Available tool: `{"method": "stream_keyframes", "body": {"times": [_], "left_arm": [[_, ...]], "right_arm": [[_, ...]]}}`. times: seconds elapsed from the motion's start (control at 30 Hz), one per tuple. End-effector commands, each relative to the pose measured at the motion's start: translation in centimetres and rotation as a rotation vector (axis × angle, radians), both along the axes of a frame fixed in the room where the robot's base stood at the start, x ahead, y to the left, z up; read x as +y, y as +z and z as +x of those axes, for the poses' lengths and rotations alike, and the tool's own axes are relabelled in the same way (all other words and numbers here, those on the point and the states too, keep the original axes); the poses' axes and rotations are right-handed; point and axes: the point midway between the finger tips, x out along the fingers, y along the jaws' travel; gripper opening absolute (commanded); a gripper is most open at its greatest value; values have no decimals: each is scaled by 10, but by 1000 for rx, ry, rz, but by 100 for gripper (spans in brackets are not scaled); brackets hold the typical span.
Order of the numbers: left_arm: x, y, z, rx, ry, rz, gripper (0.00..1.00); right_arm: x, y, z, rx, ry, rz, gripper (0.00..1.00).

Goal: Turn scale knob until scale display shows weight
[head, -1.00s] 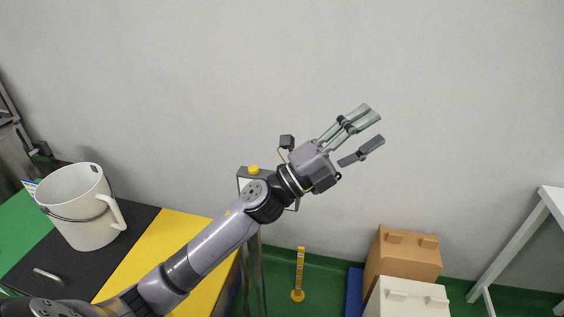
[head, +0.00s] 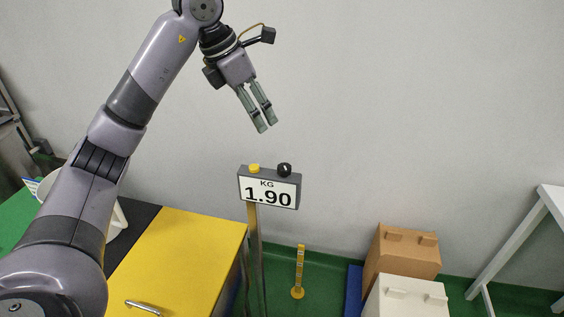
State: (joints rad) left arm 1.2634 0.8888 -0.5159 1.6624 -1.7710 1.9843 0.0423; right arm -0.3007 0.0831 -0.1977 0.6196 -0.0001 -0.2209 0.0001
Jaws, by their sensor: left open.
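The scale display (head: 270,190) is a dark grey box on a post, with a white face reading "KG 1.90". A black knob (head: 284,170) sits on its top at the right, and a yellow button (head: 254,168) sits on its top at the left. My left gripper (head: 267,125) hangs above the display with its fingers pointing down, apart from the knob and empty. Its fingers look close together from this angle, with a narrow gap between them. My right gripper is not in view.
A yellow-topped cabinet (head: 190,255) stands left of the display. A white bucket (head: 117,222) is mostly hidden behind my left arm. Brown (head: 402,258) and white boxes (head: 405,300) stand at the lower right by a white table frame (head: 508,250). The wall behind is bare.

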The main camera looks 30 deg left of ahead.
Motion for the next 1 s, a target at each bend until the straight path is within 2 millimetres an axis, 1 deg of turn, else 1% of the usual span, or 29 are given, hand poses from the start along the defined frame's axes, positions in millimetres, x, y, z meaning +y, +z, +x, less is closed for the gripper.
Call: {"method": "stream_keyframes", "body": {"times": [0.07, 0.17, 0.27, 0.7, 0.8, 0.9, 1.0], "left_arm": [[3, -3, 0, 8, 8, 12, 49], [0, -14, 4, 11, 7, 12, 49], [-3, -32, 9, 12, 6, 11, 49], [-23, -119, 41, 12, 4, 6, 49], [-27, -135, 46, 10, 3, 7, 49], [-29, -147, 51, 9, 4, 7, 49], [-31, -154, 54, 6, 3, 7, 49]], "right_arm": [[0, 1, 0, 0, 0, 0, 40], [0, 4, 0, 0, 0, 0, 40], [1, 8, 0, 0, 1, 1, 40], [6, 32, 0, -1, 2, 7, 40], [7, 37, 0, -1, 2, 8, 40], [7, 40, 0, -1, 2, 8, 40], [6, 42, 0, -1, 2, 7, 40]]}}
